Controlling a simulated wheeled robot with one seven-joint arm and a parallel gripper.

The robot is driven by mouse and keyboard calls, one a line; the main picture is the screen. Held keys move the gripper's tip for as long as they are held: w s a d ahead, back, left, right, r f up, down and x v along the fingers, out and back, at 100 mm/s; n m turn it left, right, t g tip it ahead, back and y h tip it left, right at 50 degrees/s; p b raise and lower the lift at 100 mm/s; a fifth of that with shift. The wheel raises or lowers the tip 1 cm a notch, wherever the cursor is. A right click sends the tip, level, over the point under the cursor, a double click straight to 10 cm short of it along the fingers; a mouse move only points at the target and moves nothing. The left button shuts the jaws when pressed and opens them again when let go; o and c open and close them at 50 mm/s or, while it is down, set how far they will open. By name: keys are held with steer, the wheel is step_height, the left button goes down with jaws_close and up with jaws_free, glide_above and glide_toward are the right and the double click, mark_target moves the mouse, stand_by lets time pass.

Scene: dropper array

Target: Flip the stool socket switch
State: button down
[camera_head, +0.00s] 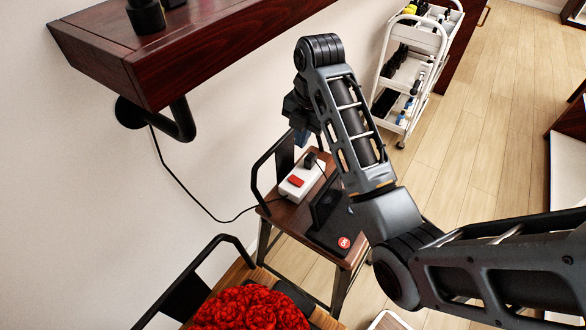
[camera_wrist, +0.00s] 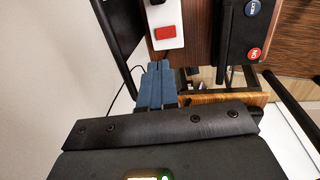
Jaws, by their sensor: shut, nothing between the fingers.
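The stool (camera_head: 283,213) has a dark wooden top and stands against the wall in the head view. A white socket (camera_head: 287,191) with a red switch (camera_head: 297,181) lies on it, with a black plug (camera_head: 310,160) at its far end. In the wrist view the red switch (camera_wrist: 165,32) sits at the near end of the white socket (camera_wrist: 172,14), just beyond the fingertips. My gripper (camera_wrist: 159,66) is shut and empty, its blue fingers pointing toward the switch with a gap in the picture. In the head view my gripper (camera_head: 302,138) is partly hidden by my arm, above the stool.
A wooden wall shelf (camera_head: 150,60) hangs at upper left. Red flowers (camera_head: 250,308) are in front. A white cart (camera_head: 410,75) stands behind.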

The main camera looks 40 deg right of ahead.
mark_target(293, 177)
steer(key=f, duration=0.4)
steer(key=w+f, duration=0.1)
steer(key=f, duration=0.4)
steer(key=w+f+p, duration=0.1)
steer(key=f, duration=0.4)
steer(key=shift+a, duration=0.2)
